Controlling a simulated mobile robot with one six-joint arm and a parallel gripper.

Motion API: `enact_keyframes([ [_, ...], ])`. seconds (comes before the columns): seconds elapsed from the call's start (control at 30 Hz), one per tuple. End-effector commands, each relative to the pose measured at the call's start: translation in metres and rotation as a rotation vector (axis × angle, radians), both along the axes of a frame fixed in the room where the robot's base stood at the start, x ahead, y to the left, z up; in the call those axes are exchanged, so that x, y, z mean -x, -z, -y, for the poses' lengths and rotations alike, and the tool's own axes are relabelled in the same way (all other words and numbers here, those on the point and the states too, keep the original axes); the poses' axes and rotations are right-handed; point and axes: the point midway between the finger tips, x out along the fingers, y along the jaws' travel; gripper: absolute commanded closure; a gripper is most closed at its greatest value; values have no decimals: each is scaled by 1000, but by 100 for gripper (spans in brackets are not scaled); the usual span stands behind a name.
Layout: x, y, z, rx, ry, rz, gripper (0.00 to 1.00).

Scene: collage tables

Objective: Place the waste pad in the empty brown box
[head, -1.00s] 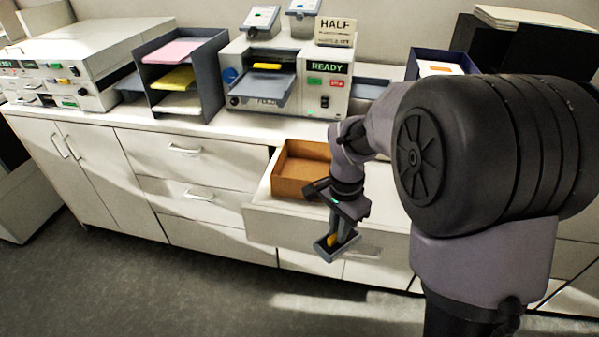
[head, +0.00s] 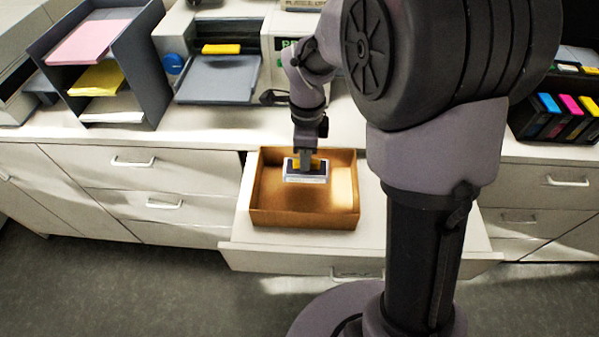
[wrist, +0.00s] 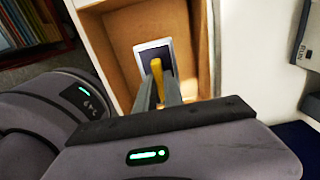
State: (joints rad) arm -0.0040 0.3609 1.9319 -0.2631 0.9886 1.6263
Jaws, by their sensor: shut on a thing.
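The brown box (head: 303,217) sits in an open drawer and is empty inside. The waste pad (head: 306,179) is a small flat block with a dark face, a pale rim and a yellow grip. My gripper (head: 305,163) is shut on its yellow grip and holds it over the box, within its walls in the picture. In the wrist view the pad (wrist: 154,50) hangs below my gripper (wrist: 158,88), with the box's brown walls (wrist: 116,42) around it. I cannot tell how far the pad is from the box floor.
The open white drawer (head: 240,255) juts out below the counter. A grey machine tray (head: 218,80) with a yellow piece stands behind. A paper rack (head: 140,60) is at the left, and colored cartridges (head: 568,108) are at the right.

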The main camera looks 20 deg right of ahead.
Motion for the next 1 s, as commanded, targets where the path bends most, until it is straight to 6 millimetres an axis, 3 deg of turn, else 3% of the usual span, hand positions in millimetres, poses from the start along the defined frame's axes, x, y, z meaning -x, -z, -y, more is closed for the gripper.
enact_keyframes([
  [0.03,2,18,0,0,0,-6,100],
  [0.1,1,35,0,0,0,-5,100],
  [0.4,1,84,0,0,-1,-4,100],
  [0.77,1,91,0,0,-1,-1,100],
  [0.8,1,90,0,0,-1,-2,84],
  [0.9,1,89,0,0,-1,-2,66],
  [1.0,1,89,0,0,-1,-2,66],
])
